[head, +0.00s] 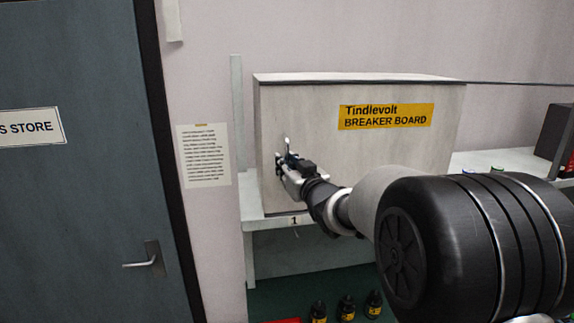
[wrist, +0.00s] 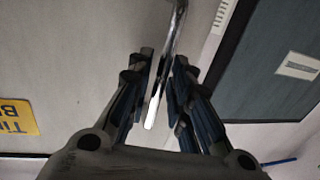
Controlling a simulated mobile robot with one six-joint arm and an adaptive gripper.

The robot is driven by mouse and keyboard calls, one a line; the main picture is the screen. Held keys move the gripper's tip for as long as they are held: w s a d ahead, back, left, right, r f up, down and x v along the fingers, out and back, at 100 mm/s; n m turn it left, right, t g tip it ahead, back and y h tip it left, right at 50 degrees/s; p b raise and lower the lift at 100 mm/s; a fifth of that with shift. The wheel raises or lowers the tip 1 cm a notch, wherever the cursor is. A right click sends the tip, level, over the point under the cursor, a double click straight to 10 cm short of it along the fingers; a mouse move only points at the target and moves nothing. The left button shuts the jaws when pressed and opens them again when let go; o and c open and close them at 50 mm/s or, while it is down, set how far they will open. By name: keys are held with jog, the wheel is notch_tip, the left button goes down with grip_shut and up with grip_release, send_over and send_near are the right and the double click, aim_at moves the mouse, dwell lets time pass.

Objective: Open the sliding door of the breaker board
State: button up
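The breaker board (head: 350,150) is a pale grey box on a shelf, with a yellow "Tindlevolt BREAKER BOARD" label (head: 386,116) on its front. Its front looks covered by a plain panel, with no opening visible. A thin metal bar handle (head: 287,141) stands near the panel's left edge. My gripper (head: 281,163) is at this handle. In the wrist view the handle (wrist: 168,60) runs between my two fingers (wrist: 163,72). The fingers are apart, with a gap visible on the left of the bar; contact on the right is unclear.
A grey-blue door (head: 75,150) with a lever handle (head: 150,262) is at the left. A paper notice (head: 204,155) hangs on the wall beside the box. Several dark bottles (head: 346,307) stand below the shelf. A dark box (head: 552,132) is at the far right.

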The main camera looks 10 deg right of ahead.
grip_shut()
dwell(0.5)
